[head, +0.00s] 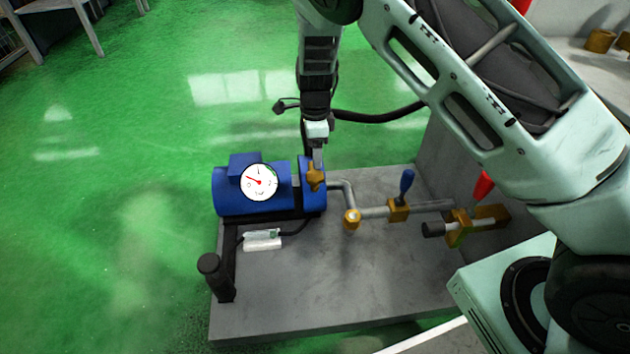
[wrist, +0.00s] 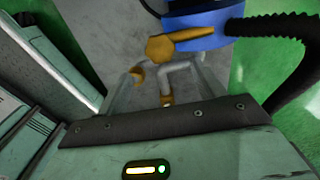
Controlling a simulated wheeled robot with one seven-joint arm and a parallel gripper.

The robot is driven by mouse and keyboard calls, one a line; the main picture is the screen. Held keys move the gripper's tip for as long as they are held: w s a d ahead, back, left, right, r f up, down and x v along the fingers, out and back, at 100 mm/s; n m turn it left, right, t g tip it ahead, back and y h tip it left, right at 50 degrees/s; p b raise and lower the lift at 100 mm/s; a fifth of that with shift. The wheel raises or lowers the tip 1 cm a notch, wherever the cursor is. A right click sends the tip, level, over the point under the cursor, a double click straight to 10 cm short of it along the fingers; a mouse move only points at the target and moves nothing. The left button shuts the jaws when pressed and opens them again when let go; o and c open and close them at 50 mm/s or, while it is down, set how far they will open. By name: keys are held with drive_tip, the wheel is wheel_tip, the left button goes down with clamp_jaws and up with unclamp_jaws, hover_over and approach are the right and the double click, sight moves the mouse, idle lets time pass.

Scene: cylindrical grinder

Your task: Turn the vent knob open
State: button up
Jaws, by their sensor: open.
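A brass knob-like fitting (head: 315,179), which looks like the vent knob, sits at the pipe end of a blue pump (head: 255,192) with a round white gauge (head: 259,182). My gripper (head: 318,158) points down directly over this fitting. Its fingers overlap the fitting's top in the head view, so I cannot tell whether they touch it. In the wrist view the brass fitting (wrist: 160,47) with its flat arm lies beyond the fingertips, against the blue pump (wrist: 195,18). My gripper is open, with nothing seen held in it.
A grey pipe runs right from the pump through a brass elbow (head: 352,219) to a valve with a blue handle (head: 406,183) and one with a red handle (head: 483,185). A black post (head: 210,265) stands front left. The front of the grey plinth (head: 340,300) is clear.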

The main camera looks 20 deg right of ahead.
sight(315, 175)
wheel_tip(315, 175, down, 10)
drive_tip(key=b, duration=0.4)
drive_tip(key=c, duration=1)
